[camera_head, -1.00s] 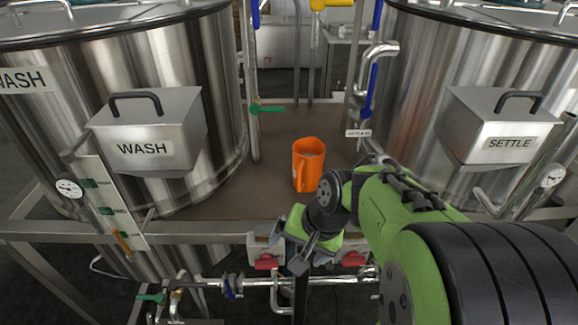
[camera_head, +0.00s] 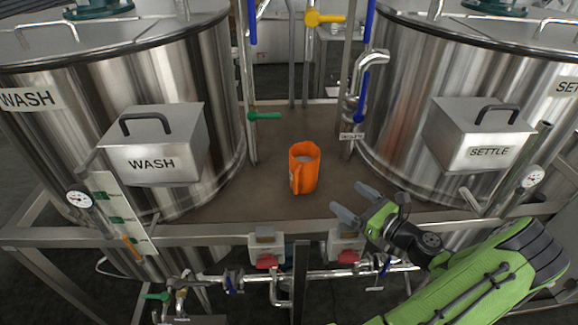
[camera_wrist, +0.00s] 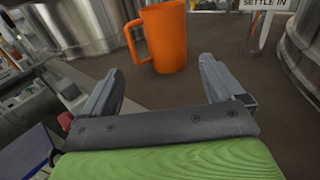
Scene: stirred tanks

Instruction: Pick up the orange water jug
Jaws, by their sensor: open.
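The orange water jug (camera_head: 306,170) stands upright on the brown deck (camera_head: 270,190) between the two steel tanks. Its handle faces the front left in the head view. My gripper (camera_head: 354,202) is open and empty, to the right and a little in front of the jug, near the deck's front edge.
The WASH tank (camera_head: 205,80) is on the left and the SETTLE tank (camera_head: 400,85) on the right, each with a steel box in front. A green-handled valve (camera_head: 265,116) and upright pipes stand behind the jug.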

